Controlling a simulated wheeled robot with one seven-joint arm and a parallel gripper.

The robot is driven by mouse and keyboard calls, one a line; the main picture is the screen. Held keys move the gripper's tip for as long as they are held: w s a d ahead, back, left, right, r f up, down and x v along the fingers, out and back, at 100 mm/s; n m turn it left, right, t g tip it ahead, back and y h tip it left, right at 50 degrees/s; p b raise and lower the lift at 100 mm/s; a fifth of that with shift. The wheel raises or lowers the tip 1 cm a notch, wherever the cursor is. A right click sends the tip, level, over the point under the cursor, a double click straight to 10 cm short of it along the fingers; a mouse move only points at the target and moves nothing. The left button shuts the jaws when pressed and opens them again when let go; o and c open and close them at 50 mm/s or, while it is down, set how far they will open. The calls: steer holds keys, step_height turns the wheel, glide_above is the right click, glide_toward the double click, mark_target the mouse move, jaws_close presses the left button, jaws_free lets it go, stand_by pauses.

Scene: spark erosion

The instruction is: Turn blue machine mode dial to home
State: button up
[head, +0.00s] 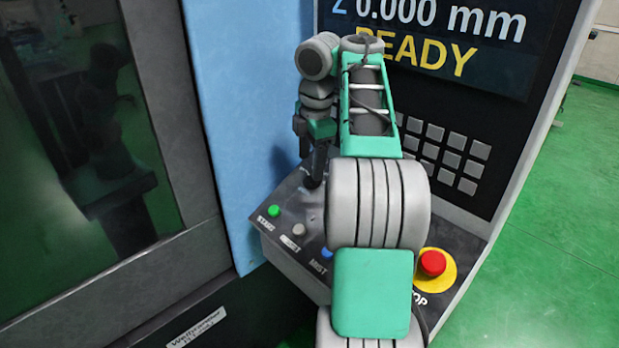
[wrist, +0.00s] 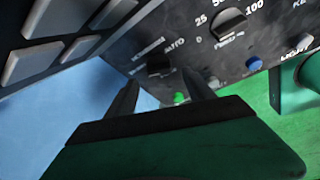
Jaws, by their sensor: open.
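The machine has a light blue panel (head: 240,120) and a dark sloping control panel (head: 285,243). In the wrist view a small black dial (wrist: 158,65) sits on the control panel, with the word AUTO beside it. Other labels around it are too blurred to read, and I cannot tell its setting. It looks like the mode dial. My gripper (wrist: 163,88) is open, its two dark fingers pointing toward the dial, apparently apart from it. In the head view my gripper (head: 311,160) hangs over the control panel's upper left, and the dial cannot be made out there.
A second black dial (wrist: 230,22) with numbers to 100 is nearby. Green (head: 274,210), grey (head: 299,229) and blue (head: 326,252) buttons line the front edge. A red stop button (head: 433,262) is at right. Grey keys (head: 447,148) and a READY screen (head: 440,45) stand behind.

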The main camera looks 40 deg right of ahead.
mark_target(310, 175)
steer(key=f, duration=0.1)
steer(key=f+b, duration=0.1)
steer(key=f, duration=0.1)
steer(key=f+b, duration=0.1)
steer(key=shift+w+f, duration=0.2)
steer(key=shift+w, duration=0.15)
steer(key=shift+c, duration=0.4)
steer(key=c, duration=1.2)
